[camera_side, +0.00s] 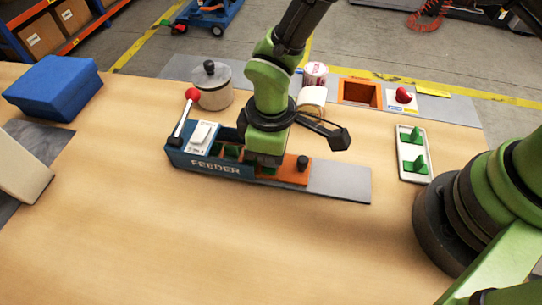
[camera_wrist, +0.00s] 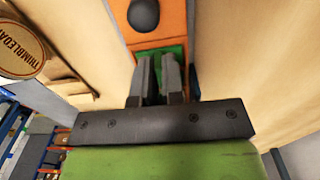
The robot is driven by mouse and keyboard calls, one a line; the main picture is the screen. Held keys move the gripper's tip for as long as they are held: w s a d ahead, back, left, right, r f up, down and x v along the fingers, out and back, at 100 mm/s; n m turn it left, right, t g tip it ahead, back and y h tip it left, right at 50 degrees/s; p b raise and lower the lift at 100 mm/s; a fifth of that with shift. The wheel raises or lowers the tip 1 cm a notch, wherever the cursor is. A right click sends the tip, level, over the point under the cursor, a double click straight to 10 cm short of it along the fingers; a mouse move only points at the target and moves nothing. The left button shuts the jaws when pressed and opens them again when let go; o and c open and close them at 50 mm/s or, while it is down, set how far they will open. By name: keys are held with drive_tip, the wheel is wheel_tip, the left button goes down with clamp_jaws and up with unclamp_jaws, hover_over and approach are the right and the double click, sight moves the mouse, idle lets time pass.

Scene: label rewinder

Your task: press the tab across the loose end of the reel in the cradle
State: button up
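My gripper (camera_side: 266,160) points down at the blue feeder (camera_side: 212,168), between its green-lined part and an orange section (camera_side: 295,168) with a black knob. In the wrist view my gripper's fingers (camera_wrist: 157,75) are close together over a green piece (camera_wrist: 172,52) in the orange frame. I cannot tell whether they hold it. A white plate with two green uprights (camera_side: 413,153), possibly the cradle, stands at the right with no reel on it. A cream roll (camera_side: 312,97) sits behind my arm, partly hidden; I cannot tell if it is the reel.
A lidded pot (camera_side: 213,88), a red-and-white can (camera_side: 315,73), an orange open box (camera_side: 360,93) and a red button (camera_side: 404,95) stand behind. A red-knobbed lever (camera_side: 188,112) rises at the feeder's left. A blue box (camera_side: 54,87) is far left. The front table is clear.

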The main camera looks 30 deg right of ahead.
clamp_jaws()
drive_tip(key=shift+r, duration=0.1)
drive_tip(key=shift+r, duration=2.9)
drive_tip(key=w+d+r+m, duration=0.2)
drive_tip(key=w+d+m, duration=0.2)
drive_tip(key=d+m, duration=0.3)
drive_tip(key=m, duration=1.1)
approach(311, 95)
drive_tip(key=shift+d, duration=0.1)
drive_tip(key=shift+f, duration=3.15)
drive_tip(key=shift+f, duration=0.25)
